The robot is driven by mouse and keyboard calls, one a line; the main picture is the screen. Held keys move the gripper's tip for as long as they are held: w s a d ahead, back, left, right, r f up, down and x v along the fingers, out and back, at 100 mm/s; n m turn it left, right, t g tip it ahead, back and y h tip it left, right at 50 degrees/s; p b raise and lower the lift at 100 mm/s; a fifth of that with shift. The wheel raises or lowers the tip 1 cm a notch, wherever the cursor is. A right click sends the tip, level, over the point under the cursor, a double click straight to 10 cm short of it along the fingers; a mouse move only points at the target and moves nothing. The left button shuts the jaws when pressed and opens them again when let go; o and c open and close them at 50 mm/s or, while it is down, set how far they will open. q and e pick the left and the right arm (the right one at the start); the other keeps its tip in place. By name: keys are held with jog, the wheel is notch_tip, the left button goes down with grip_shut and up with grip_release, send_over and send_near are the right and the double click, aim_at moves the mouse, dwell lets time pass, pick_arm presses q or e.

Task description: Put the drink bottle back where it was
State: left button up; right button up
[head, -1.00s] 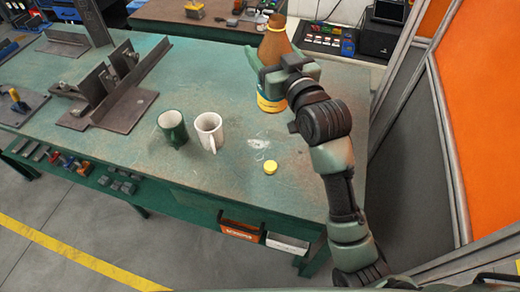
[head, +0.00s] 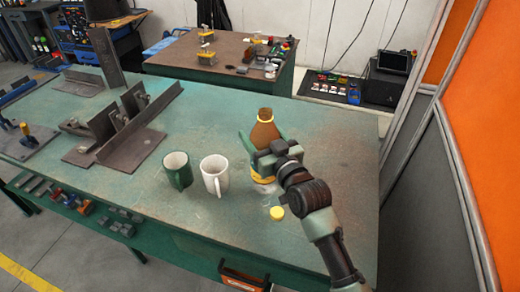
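The drink bottle (head: 265,133), brown with an open top and a yellow band low down, is upright on or just above the green workbench (head: 330,150). My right gripper (head: 264,144) is shut on it, with a green finger on each side; the wrist hides part of its lower body. I cannot tell whether its base touches the bench. A pale whitish patch (head: 268,189) shows at its foot. A yellow cap (head: 277,213) lies on the bench in front of it. My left gripper is not in view.
A white mug (head: 215,176) and a green mug (head: 177,171) stand just left of the bottle. A steel fixture (head: 125,125) fills the bench's left part. The bench right of my arm is clear. An orange panel (head: 480,120) stands beyond its right side.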

jog(key=shift+f, duration=2.7)
jog(key=o, duration=1.9)
jog(key=shift+f, duration=0.15)
jog(key=shift+o, duration=0.2)
jog(key=shift+r, duration=0.25)
jog(key=shift+s+d+f, duration=0.15)
jog(key=shift+s+f, duration=0.05)
jog(key=shift+s, duration=0.15)
jog(key=v, duration=1.1)
jog(key=shift+s+b, duration=0.15)
jog(key=shift+b, duration=0.25)
jog(key=shift+r, duration=0.15)
